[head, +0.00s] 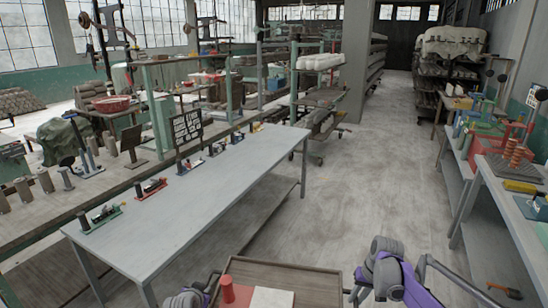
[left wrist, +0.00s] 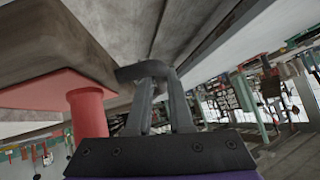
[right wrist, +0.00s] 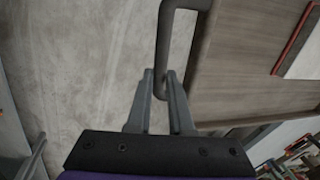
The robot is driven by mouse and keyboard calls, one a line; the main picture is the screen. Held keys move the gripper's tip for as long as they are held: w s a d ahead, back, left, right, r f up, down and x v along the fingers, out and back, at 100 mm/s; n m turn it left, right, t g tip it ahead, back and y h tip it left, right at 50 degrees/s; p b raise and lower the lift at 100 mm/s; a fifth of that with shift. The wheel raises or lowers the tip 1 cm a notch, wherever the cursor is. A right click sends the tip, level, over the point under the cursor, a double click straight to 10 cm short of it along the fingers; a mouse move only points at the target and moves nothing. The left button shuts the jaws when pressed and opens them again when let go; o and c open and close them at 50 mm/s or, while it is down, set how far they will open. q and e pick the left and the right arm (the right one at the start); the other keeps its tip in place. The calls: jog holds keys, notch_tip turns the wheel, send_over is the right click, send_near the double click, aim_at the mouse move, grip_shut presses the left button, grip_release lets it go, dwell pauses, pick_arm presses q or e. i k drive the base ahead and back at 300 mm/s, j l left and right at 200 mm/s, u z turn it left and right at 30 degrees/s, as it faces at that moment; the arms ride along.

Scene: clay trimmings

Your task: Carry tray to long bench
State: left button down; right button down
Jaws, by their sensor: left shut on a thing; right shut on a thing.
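A brown wooden tray (head: 320,283) is at the bottom centre of the head view, its near part cut off. My left gripper (head: 213,284) is shut on the tray's dark left handle, which shows in the left wrist view (left wrist: 148,69). My right gripper (head: 352,291) is shut on the right handle, clear in the right wrist view (right wrist: 165,45). A long grey bench (head: 190,215) stands ahead and to the left of the tray.
Concrete floor (head: 330,205) is open to the right. Cluttered side tables (head: 495,185) line the right wall.

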aim_at(190, 210)
jog(key=i, duration=3.15)
jog(key=i+u, duration=0.25)
jog(key=u, duration=2.2)
jog(key=l, duration=0.1)
